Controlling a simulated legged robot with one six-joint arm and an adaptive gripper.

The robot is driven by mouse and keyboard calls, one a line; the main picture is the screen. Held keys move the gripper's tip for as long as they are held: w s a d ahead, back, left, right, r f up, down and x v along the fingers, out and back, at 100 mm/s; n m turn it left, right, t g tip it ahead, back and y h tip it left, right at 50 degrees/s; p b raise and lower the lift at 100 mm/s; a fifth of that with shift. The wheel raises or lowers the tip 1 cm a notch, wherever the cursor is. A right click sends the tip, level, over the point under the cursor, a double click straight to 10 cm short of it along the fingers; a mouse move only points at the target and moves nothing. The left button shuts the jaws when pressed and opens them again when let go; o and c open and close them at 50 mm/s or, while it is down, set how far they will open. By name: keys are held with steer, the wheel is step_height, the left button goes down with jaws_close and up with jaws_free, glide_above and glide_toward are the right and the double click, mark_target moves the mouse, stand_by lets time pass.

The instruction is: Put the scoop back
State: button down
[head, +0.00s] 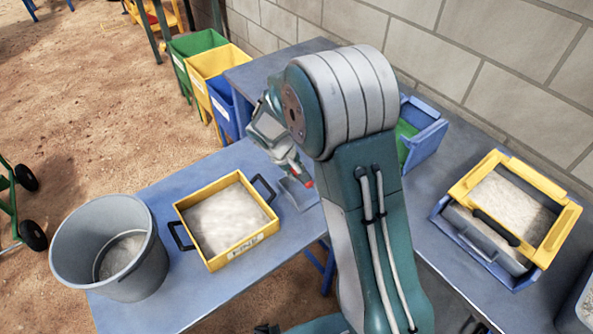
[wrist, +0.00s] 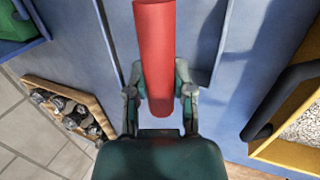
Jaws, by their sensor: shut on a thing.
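The scoop's red handle (wrist: 155,42) stands between the two fingers of my gripper (wrist: 160,95) in the wrist view, and the fingers are shut on it. In the head view my gripper (head: 290,165) is low over the blue table, right of the yellow tray, and a bit of red shows at its tip. A grey-blue flat piece with raised edges (head: 299,194) lies under it; I cannot tell whether this is the scoop's pan or a holder. My arm hides part of this area.
A yellow tray labelled FINE (head: 244,246), with pale grit and black handles, stands close left. A grey bucket (head: 75,262) is further left. Green, yellow and blue bins (head: 200,42) stand behind. A blue-yellow box of grit (head: 555,236) is at right. The wrist view shows a wooden tray of stones (wrist: 50,87).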

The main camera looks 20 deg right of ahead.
steer(key=shift+f, duration=0.1)
steer(key=shift+c, duration=2.4)
jaws_free()
steer(key=w+v, duration=0.1)
steer(key=v, duration=1.1)
steer(key=s+d+r+m+t+y, duration=0.2)
steer(key=s+d+r+y, duration=0.15)
steer(key=s+r, duration=0.8)
steer(key=s+d+m+t, duration=0.1)
steer(key=s+m+t, duration=0.1)
steer(key=s, duration=1.2)
steer(key=shift+d+r+t+y, duration=0.3)
steer(key=shift+t+y, duration=0.1)
steer(key=shift+y, duration=0.05)
steer(key=shift+w, duration=0.1)
